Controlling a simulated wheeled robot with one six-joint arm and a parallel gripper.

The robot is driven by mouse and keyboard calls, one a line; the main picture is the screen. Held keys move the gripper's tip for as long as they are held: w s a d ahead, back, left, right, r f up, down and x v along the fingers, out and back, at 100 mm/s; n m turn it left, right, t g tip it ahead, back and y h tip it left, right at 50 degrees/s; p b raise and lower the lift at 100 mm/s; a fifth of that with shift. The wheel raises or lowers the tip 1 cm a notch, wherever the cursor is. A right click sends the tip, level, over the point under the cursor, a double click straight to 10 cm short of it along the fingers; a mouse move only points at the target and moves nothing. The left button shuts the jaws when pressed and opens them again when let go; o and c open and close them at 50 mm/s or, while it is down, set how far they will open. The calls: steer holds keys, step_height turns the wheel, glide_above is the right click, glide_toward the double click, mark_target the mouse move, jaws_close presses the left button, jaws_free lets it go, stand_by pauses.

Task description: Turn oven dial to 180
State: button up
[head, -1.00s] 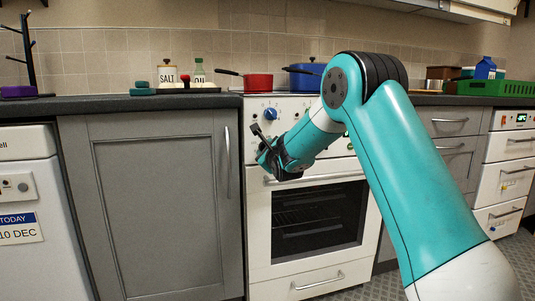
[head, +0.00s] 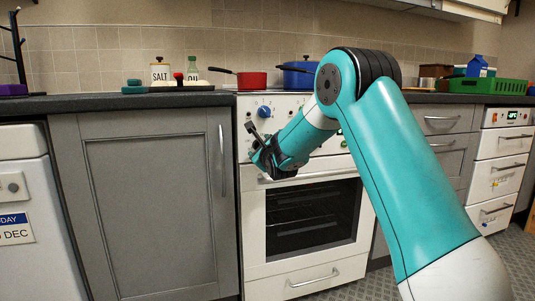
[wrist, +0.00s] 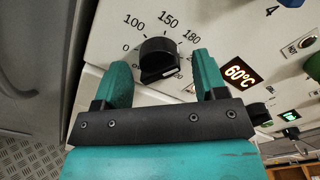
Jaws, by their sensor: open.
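The oven dial (wrist: 158,57) is a black knob on the white oven panel in the wrist view. Printed marks 0, 100, 150 and 180 (wrist: 191,38) run around its upper side. My gripper (wrist: 161,60) is open, with one teal finger on each side of the dial and gaps visible. A lit display (wrist: 239,73) to the right reads 60°C. In the head view my gripper (head: 257,135) is at the left front of the oven (head: 258,225) panel; the dial is hidden or too small there.
A blue knob (head: 264,112) is on the panel above my gripper. The oven door handle (head: 315,175) runs just below it. A red pan (head: 252,81) and a blue pot (head: 301,76) stand on top. A grey cabinet (head: 150,200) is to the left.

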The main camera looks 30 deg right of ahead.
steer(key=v, duration=1.7)
steer(key=shift+r, duration=0.1)
